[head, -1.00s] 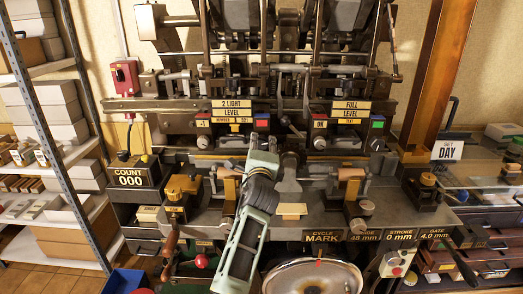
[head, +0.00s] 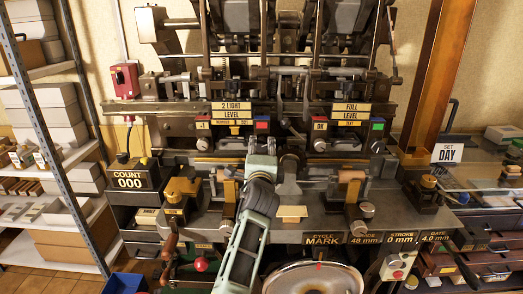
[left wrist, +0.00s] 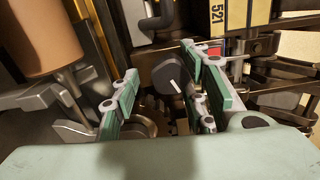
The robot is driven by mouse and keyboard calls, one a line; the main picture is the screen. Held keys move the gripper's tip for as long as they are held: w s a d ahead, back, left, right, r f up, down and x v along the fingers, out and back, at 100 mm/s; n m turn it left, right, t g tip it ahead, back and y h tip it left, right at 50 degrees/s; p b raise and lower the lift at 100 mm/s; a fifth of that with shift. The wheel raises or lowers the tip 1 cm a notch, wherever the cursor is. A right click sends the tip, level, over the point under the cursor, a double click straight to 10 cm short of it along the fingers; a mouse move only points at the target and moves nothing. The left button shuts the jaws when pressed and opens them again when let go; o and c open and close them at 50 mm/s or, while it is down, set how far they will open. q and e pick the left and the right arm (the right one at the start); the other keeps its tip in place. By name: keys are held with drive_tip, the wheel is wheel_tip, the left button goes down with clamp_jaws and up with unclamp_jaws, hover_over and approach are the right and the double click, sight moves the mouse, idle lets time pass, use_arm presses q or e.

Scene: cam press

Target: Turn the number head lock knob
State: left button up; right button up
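My left gripper (head: 262,145) reaches up at the middle of the press, in front of its lower works, below and right of the "2 LIGHT LEVEL" plate (head: 232,110). In the left wrist view its two green-padded fingers (left wrist: 163,98) are apart. A dark rounded knob (left wrist: 164,78) with a white line shows between and beyond them, nearer the right finger. I see no grip on it, and contact cannot be told. No readable label names this knob, and I cannot pick it out behind the gripper in the head view. My right gripper is not in view.
A yellow "521" plate (left wrist: 217,14) is close by in the wrist view, with a brown cylinder (left wrist: 48,36) at left. Metal rods and levers crowd the press. A "COUNT 000" box (head: 130,181) stands left; a round metal dish (head: 300,280) is below.

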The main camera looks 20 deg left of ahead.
use_arm(q)
drive_tip(key=shift+r, duration=0.1)
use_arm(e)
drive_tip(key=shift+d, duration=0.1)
use_arm(q)
drive_tip(key=v, duration=0.7)
drive_tip(key=shift+s, duration=0.3)
drive_tip(key=shift+d, duration=0.1)
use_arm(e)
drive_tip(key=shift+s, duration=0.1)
